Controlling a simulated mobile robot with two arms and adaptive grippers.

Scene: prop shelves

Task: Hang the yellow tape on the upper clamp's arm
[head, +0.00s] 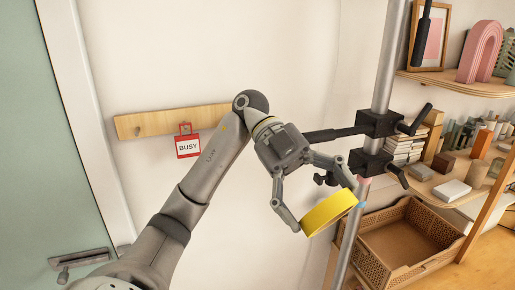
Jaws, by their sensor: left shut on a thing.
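The yellow tape (329,211) is a ring seen nearly edge-on, tilted up to the right. My left gripper (327,212) is shut on it, with one finger at each end of the ring. The upper clamp (379,123) is black and fixed to an upright metal pole (389,62). Its dark arm (334,134) points left, and its left end is hidden behind my gripper. The tape is below this arm and apart from it in the picture. A lower black clamp (370,163) sits just under the upper one, close to my right-hand finger. My right gripper is out of view.
A wooden wall rail (150,122) carries a red-framed BUSY sign (188,147) behind my arm. Shelves with a pink arch (480,52), books and small boxes stand right of the pole. A woven crate (385,277) is below right. A green door (45,150) is at left.

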